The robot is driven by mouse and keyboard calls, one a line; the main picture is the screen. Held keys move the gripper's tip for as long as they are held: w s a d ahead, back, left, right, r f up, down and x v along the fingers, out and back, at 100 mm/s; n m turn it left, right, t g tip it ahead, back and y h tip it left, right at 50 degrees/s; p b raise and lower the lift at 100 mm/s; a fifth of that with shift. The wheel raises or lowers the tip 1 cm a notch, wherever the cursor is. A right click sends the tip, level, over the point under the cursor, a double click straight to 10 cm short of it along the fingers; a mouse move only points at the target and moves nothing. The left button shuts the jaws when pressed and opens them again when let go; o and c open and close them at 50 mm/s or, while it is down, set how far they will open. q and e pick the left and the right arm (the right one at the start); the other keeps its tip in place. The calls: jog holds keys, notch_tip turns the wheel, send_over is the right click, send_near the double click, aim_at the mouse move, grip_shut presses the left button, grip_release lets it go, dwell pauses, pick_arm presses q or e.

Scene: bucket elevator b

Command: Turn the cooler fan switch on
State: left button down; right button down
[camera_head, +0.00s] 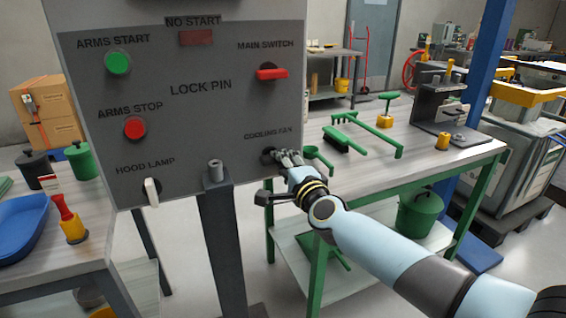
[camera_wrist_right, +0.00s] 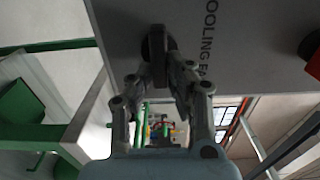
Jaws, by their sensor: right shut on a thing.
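The cooling fan switch is a dark rotary knob on the grey control panel (camera_head: 190,75), below the label "COOLING FAN", at the panel's lower right. My right gripper (camera_head: 283,158) is at this knob and mostly hides it in the head view. In the right wrist view the cooling fan switch (camera_wrist_right: 157,45) shows as a dark knob with a bar handle, and the fingers of my right gripper (camera_wrist_right: 163,80) are shut on the handle from both sides. How far the knob is turned cannot be told clearly. My left gripper is not in view.
The panel also has a red main switch (camera_head: 268,73), a green button (camera_head: 118,62), a red button (camera_head: 135,128) and a white hood lamp switch (camera_head: 152,191). A workbench (camera_head: 440,170) with green tools stands behind my right arm. A left table holds a blue tray (camera_head: 22,230).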

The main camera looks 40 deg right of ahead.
jog(key=shift+f, duration=0.1)
jog(key=c, duration=1.3)
grip_release()
jog(key=shift+s, duration=0.1)
jog(key=v, duration=1.2)
